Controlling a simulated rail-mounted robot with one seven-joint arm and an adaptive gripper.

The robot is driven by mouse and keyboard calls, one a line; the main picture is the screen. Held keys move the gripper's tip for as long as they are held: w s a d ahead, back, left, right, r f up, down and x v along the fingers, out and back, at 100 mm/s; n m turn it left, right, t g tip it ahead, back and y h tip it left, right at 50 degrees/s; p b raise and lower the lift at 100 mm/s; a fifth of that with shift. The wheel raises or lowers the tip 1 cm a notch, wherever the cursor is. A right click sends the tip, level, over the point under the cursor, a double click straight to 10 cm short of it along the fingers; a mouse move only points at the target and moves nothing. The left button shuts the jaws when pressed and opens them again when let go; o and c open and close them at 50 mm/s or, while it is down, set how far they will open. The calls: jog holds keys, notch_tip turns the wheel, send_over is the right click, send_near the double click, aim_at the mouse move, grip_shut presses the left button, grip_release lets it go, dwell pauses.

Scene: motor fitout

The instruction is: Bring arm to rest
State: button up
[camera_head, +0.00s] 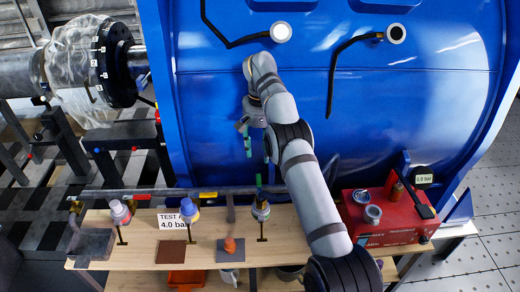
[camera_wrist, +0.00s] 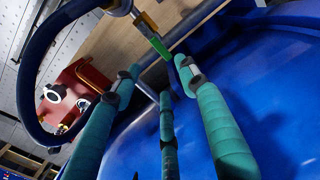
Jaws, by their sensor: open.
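My gripper (camera_head: 257,150) hangs at the end of my arm in front of the blue curved housing (camera_head: 400,110), above the wooden bench (camera_head: 140,262). Its teal fingers are spread with nothing between them. In the wrist view my gripper (camera_wrist: 157,70) shows the same spread fingers, with a slim dark and teal part between them lower down. A green-ended piece (camera_wrist: 160,47) shows beyond the fingertips; I cannot tell whether it is close to them. My arm reaches up across the housing from the lower right.
Several capped fittings, including one blue and yellow (camera_head: 189,210), stand along the bench. A red box (camera_head: 390,222) with a 0.0 bar display (camera_head: 424,179) stands at right. A small orange piece (camera_head: 230,245) sits on a grey pad. A plastic-wrapped shaft (camera_head: 75,60) is at left.

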aim_at(260, 179)
jog(key=shift+f, duration=0.15)
dwell(0.3)
notch_tip(260, 179, down, 12)
jog(key=shift+w+r, duration=0.1)
dwell(0.4)
jog(key=shift+r, duration=0.1)
